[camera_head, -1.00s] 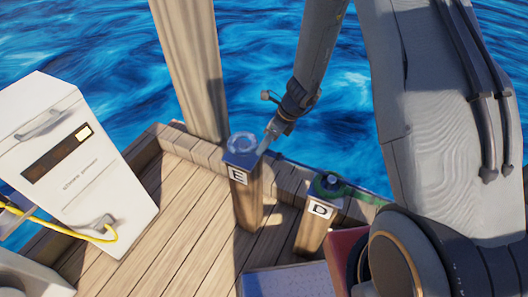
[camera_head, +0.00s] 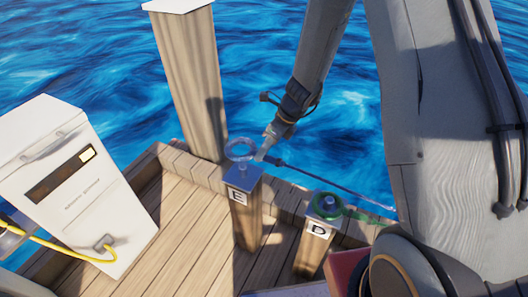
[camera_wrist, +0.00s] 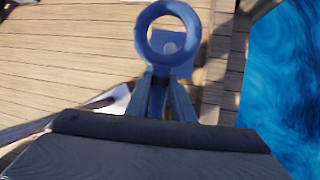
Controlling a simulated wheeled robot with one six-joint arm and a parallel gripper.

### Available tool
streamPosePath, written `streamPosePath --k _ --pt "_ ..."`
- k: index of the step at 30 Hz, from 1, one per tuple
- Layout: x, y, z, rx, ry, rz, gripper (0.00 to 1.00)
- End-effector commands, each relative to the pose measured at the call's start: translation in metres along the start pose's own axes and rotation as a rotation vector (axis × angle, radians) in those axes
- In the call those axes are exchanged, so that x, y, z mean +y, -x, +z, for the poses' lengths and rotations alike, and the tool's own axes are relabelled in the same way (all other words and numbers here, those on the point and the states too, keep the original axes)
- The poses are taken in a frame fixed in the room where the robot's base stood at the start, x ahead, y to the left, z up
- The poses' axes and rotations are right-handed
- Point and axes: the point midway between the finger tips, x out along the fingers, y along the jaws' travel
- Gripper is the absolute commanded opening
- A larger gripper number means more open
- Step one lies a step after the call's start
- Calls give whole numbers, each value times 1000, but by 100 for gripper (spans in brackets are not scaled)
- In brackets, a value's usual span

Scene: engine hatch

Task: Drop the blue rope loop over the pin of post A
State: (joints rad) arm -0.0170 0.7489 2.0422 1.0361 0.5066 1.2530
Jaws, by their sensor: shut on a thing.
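The blue rope loop (camera_head: 228,151) is held by my gripper (camera_head: 262,154), which is shut on its near edge. The loop hangs roughly level a little above the blue top of post E (camera_head: 245,182). In the wrist view the loop (camera_wrist: 142,38) sits at the tips of my gripper (camera_wrist: 162,76), and post E's blue top (camera_wrist: 187,70) with a pale round pin shows through and behind it. Whether the loop fully clears that pin is hard to tell. No post marked A is readable in these views.
Post D (camera_head: 313,252) stands right of post E with a green ring (camera_head: 330,208) on its top. A tall wooden post (camera_head: 190,85) rises behind at the deck edge. A white cabinet (camera_head: 60,190) with a yellow cable stands left. Plank deck (camera_head: 185,225) lies open between.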

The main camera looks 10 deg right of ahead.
Motion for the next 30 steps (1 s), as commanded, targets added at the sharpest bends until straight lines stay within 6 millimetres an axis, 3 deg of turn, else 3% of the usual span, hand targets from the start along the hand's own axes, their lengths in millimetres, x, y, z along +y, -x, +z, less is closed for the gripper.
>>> streamPosePath --k 30 --pt "9 43 18 -1 0 -1 0"
